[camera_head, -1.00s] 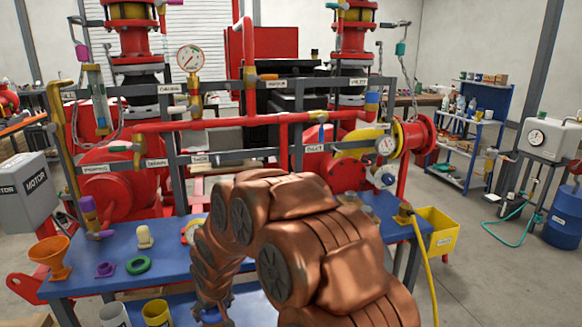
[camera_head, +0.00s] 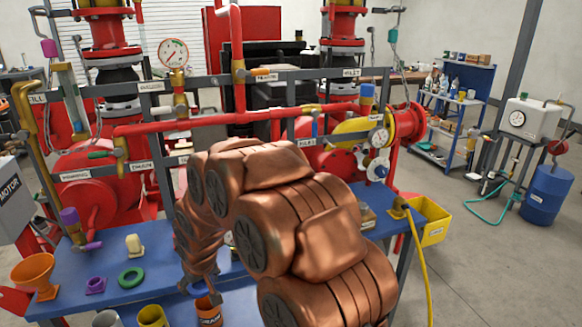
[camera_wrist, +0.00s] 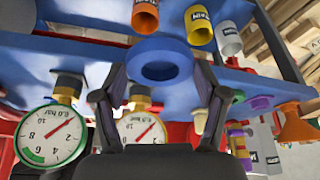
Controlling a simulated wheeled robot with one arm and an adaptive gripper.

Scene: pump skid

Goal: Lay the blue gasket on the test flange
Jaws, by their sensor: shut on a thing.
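The blue gasket (camera_wrist: 167,62) is a flat blue ring at the fingertips of my gripper (camera_wrist: 162,72) in the wrist view. My gripper is shut on it and holds it with its hole facing the camera. Blue bench surface shows behind it, so its edge blends in. In the head view my copper arm hides most of the middle of the bench; my gripper (camera_head: 205,290) shows only as a small part low at the bench's front side. I cannot pick out the test flange for certain in either view.
Red pipes and gauges rise behind.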

